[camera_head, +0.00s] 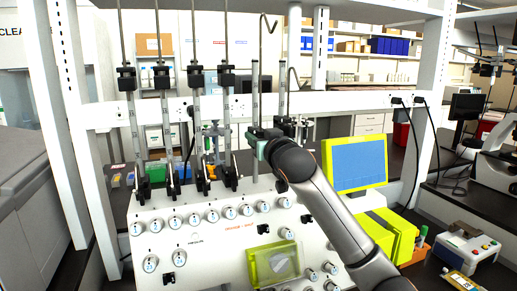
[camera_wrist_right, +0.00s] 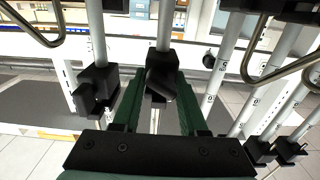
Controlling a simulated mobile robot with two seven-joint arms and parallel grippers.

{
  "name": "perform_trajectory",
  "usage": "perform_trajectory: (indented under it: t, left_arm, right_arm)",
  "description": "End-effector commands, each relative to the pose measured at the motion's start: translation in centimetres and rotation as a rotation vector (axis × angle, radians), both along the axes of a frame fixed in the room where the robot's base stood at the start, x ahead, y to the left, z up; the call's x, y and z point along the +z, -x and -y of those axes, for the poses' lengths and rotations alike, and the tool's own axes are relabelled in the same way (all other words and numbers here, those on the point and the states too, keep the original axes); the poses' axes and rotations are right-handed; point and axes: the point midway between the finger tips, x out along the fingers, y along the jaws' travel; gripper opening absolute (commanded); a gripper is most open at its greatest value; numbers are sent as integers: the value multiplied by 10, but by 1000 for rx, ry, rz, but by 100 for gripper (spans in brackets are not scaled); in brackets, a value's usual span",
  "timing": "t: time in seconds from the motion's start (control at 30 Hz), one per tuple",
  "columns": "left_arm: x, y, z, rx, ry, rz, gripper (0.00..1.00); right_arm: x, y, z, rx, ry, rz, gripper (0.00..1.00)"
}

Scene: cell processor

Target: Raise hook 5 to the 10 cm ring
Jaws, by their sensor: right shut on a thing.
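A white cell processor panel (camera_head: 205,245) carries a row of upright graduated poles with black sliding clamps and metal hook rods. The fifth pole from the left, hook 5's pole (camera_head: 254,100), has its hook rod (camera_head: 261,60) rising above it. My right gripper (camera_head: 263,138) is at this pole, at mid height. In the right wrist view, the green fingers of the right gripper (camera_wrist_right: 158,100) stand on both sides of hook 5's black clamp (camera_wrist_right: 160,72) and are shut on it. The ring marks on that pole are too small to read. My left gripper is not in view.
The clamps of several poles to the left, such as one black clamp (camera_head: 195,76), sit higher. A neighbouring clamp (camera_head: 285,125) is close on the right. A yellow-framed screen (camera_head: 357,165) stands right of the panel. A white shelf upright (camera_head: 319,50) is behind.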

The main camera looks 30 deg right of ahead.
Motion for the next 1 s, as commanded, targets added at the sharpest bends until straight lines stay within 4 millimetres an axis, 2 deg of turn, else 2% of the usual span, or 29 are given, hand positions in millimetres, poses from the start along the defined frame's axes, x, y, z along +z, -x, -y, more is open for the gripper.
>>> perform_trajectory:
  t: [0.3,0.33,0.6,0.87,1.0]
  left_arm:
    - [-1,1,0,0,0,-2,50]
    - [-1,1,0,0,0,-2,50]
    - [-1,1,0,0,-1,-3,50]
    - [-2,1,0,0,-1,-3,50]
    - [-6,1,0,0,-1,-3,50]
  right_arm:
    - [3,0,0,0,0,3,0]
    - [3,0,0,0,0,3,43]
    - [3,0,0,0,0,2,72]
    - [2,1,0,1,0,2,72]
    - [1,8,-2,1,0,2,72]
